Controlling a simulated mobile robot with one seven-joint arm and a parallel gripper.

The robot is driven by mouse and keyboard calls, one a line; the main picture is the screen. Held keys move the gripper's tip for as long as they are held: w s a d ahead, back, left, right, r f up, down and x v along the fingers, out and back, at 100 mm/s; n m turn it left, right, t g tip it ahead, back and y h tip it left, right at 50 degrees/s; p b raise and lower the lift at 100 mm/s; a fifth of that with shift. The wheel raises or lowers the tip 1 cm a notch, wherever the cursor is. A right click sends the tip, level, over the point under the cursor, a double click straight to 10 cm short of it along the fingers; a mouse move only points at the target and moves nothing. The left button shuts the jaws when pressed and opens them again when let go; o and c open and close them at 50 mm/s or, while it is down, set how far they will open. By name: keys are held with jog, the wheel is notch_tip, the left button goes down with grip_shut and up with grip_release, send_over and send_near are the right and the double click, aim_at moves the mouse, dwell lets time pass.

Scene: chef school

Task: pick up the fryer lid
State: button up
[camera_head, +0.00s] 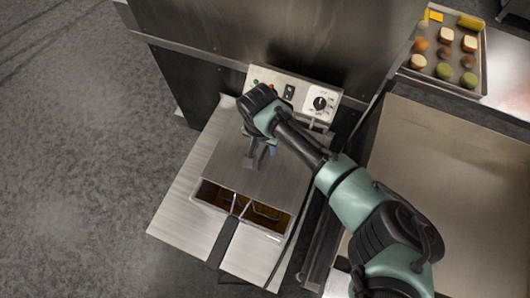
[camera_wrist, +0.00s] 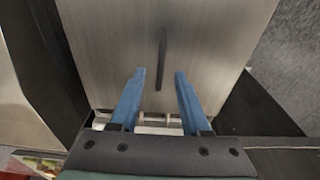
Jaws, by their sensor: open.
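The fryer lid (camera_head: 226,160) is a flat brushed-metal plate lying over the back part of the fryer (camera_head: 178,212). In the wrist view the lid (camera_wrist: 105,35) fills the middle, with a thin dark bar handle (camera_wrist: 162,50) standing on it. In the head view my gripper (camera_head: 272,150) is over the lid beside the handle, partly hidden by my wrist.
Open oil wells (camera_head: 267,212) show in front of the lid. A control panel (camera_head: 300,96) with a knob stands behind it. A metal counter (camera_head: 450,165) is to the right, with a food tray (camera_head: 484,78) at its back. Grey floor is clear on the left.

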jog(key=shift+w+f, duration=0.15)
jog(key=shift+f, duration=1.1)
grip_shut()
jog(key=shift+w, duration=0.1)
dwell(0.4)
